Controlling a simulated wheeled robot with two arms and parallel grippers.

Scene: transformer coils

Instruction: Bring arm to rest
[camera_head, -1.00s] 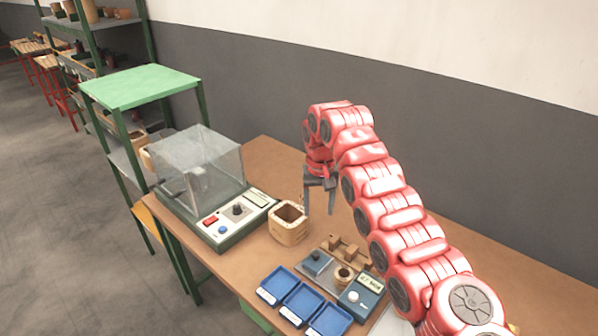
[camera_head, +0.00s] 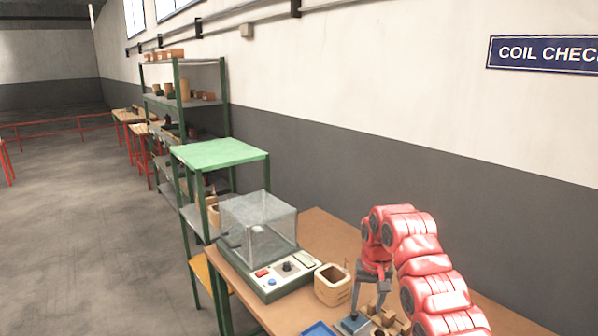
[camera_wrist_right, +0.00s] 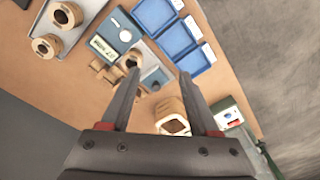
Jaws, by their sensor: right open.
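My right arm (camera_head: 420,262) is red and reaches over the wooden workbench (camera_head: 322,232) from the lower right of the head view. My right gripper (camera_head: 368,300) points down, just right of a square wooden container (camera_head: 332,285), apart from anything it could hold. In the right wrist view, the two dark fingers of this gripper (camera_wrist_right: 160,78) are spread with nothing between them. The wooden container (camera_wrist_right: 172,120) shows beyond them there. My left gripper is in neither view.
A clear-lidded tester (camera_head: 262,230) stands on the bench's left, beside a green-topped shelf (camera_head: 222,152). Blue trays (camera_wrist_right: 178,40), a meter (camera_wrist_right: 120,32) and several wooden coil parts (camera_wrist_right: 68,14) lie on the bench. The floor (camera_head: 70,230) at left is clear.

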